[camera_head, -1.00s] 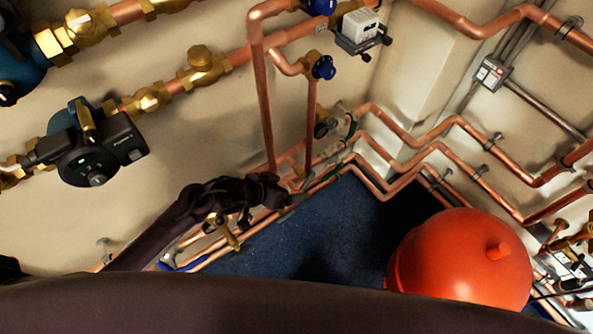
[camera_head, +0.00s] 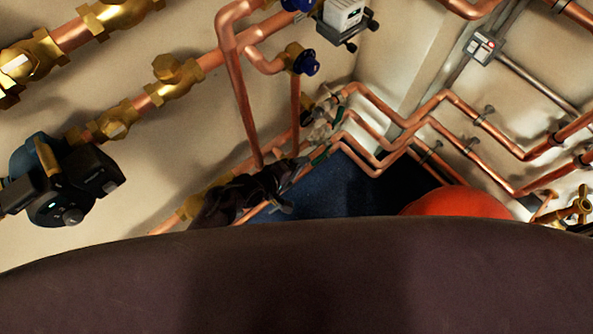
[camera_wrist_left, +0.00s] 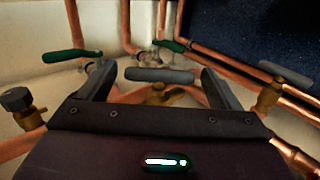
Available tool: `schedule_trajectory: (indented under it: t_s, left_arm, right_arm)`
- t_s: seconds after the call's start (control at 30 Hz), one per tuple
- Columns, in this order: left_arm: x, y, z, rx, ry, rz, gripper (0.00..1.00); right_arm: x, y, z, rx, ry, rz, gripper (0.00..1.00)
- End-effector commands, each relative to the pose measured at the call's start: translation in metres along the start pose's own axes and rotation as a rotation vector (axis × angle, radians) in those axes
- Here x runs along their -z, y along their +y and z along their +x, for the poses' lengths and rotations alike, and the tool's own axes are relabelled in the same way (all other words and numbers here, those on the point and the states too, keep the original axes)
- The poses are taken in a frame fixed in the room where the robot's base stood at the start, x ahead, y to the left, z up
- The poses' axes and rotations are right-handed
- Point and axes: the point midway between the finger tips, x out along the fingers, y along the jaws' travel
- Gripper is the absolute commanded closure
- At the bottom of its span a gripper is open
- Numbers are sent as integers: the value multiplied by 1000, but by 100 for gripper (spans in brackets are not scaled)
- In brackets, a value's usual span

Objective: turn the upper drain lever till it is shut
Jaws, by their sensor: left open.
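My left gripper (camera_head: 287,183) is low by the pipes near the corner in the head view, small and dark. In the left wrist view its two fingers (camera_wrist_left: 160,88) are apart. A grey lever (camera_wrist_left: 160,75) on a brass valve (camera_wrist_left: 158,93) lies crosswise in the gap between them; I cannot tell whether either finger touches it. A second grey lever (camera_wrist_left: 287,73) is to the right. Green levers show at the left (camera_wrist_left: 72,56) and beyond the gap (camera_wrist_left: 172,45). No label shows which is the upper drain lever. My right gripper is not in view.
Copper pipes (camera_head: 240,105) run close around the gripper. A black pump (camera_head: 62,180) is on the wall at left. A red tank (camera_head: 458,203) stands at lower right, partly hidden by my body. Dark blue floor (camera_head: 325,195) is open beside the pipes.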

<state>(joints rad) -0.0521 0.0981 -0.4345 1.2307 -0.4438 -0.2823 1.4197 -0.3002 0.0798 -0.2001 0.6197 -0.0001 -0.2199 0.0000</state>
Motion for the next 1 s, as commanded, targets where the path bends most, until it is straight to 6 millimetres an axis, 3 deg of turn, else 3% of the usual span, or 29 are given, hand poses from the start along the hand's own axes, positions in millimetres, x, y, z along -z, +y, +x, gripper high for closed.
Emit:
schedule_trajectory:
  t_s: [0.17,0.47,0.8,1.0]
  left_arm:
    - [0,0,15,-1,0,2,15]
    - [0,0,16,0,1,3,16]
    - [0,0,16,0,1,3,59]
    - [1,6,13,52,2,1,59]
  right_arm:
    - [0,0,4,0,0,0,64]
    - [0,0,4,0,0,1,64]
    - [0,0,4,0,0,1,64]
    - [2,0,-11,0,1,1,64]
